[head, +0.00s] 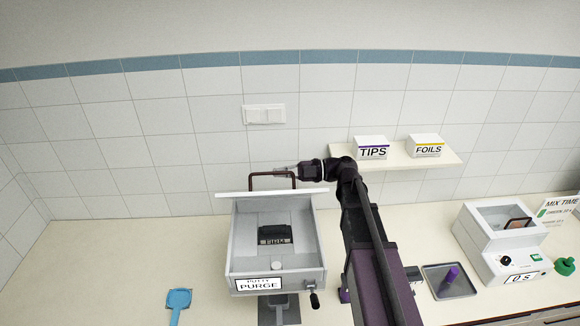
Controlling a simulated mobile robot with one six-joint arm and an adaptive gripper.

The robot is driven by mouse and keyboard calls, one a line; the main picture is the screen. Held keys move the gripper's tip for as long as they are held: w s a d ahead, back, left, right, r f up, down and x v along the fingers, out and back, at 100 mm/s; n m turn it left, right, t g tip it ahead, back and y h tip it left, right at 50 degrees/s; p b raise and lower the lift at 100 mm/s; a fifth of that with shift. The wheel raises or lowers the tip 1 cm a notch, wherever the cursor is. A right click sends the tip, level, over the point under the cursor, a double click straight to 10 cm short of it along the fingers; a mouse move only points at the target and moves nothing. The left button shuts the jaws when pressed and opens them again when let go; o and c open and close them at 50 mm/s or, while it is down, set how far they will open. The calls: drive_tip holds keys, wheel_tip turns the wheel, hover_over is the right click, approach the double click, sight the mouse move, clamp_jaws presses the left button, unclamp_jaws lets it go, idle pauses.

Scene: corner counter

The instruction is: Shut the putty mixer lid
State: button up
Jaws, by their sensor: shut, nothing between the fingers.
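The putty mixer is the grey-white open-topped box (318,250) on the counter, with a partly legible label ending in PURGE on its front. A dark block with small lettering sits inside it. Its lid (235,194) is open at the back and shows nearly edge-on as a thin white slab. A brown bar handle (251,181) stands up behind the lid's edge. My gripper (277,169) points left at the top of the handle, overlapping it in the picture. It is shut and holds nothing. I cannot tell whether it touches the handle.
A blue scoop (179,298) lies at left. A dark tray (432,272) with a purple cylinder (450,276) and a white machine (483,244) reading "0 S" stand at right. A shelf (450,158) carries TIPS and FOILS boxes. The counter left of the mixer is mostly clear.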

sight(294, 172)
drive_tip(key=o, duration=0.6)
drive_tip(key=shift+s+r, duration=0.35)
drive_tip(key=shift+s+d+r, duration=0.1)
drive_tip(key=shift+d, duration=2.3)
drive_tip(key=d, duration=1.1)
drive_tip(key=shift+w+d, duration=0.15)
drive_tip(key=shift+w, duration=0.2)
drive_tip(key=shift+d, duration=0.1)
